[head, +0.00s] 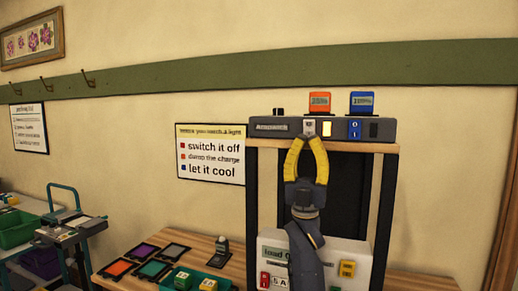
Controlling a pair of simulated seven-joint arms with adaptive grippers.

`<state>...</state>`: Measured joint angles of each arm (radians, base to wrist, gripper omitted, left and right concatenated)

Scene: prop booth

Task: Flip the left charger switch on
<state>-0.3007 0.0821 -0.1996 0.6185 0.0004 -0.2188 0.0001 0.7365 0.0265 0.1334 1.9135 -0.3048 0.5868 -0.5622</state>
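The charger (272,127) is a long dark grey bar on top of a wooden-topped stand. Its left switch (309,126) is pale and sits just above my fingertips; its tilt is too small to read. A window (327,129) beside it glows yellow-orange. The right switch (354,129) is blue, and the window (374,130) beside it is dark. My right gripper (308,139) points up, its yellow fingers drawn together at the tips just below the left switch. I cannot tell whether they touch it. My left gripper is not in view.
Below are a white load box (350,254), a teal tray (218,286) and several coloured frames on the wooden table. A sign (210,153) hangs left. A cart (72,232) stands far left.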

